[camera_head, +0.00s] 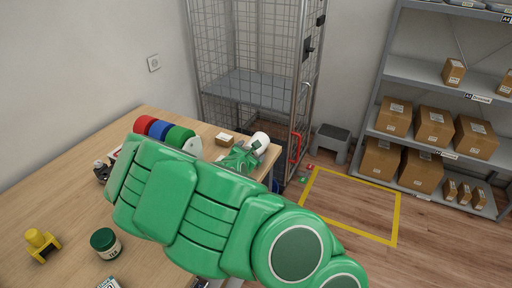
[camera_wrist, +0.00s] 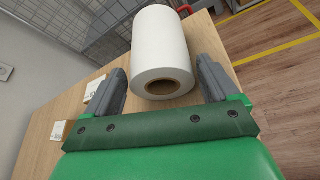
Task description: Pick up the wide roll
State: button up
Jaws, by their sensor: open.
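A wide white roll (camera_wrist: 161,48) with a brown cardboard core lies on the wooden counter in the wrist view, its core end facing me. In the head view a small part of the white roll (camera_head: 260,142) shows beyond my green arm. My gripper (camera_wrist: 167,78) is open, with one grey finger on the left of the roll and one on the right. The right finger is close to the roll's side; I cannot tell whether it touches.
Red, blue and green rolls (camera_head: 164,132) stand on the wooden counter (camera_head: 75,188) left of the white roll, near a small brown box (camera_head: 224,139). A green-lidded jar (camera_head: 105,242) and a yellow object (camera_head: 40,243) are nearer. A wire cage (camera_head: 258,62) stands behind the counter.

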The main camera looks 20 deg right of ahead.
jog(key=shift+x, duration=0.85)
jog(key=shift+c, duration=0.3)
jog(key=c, duration=0.9)
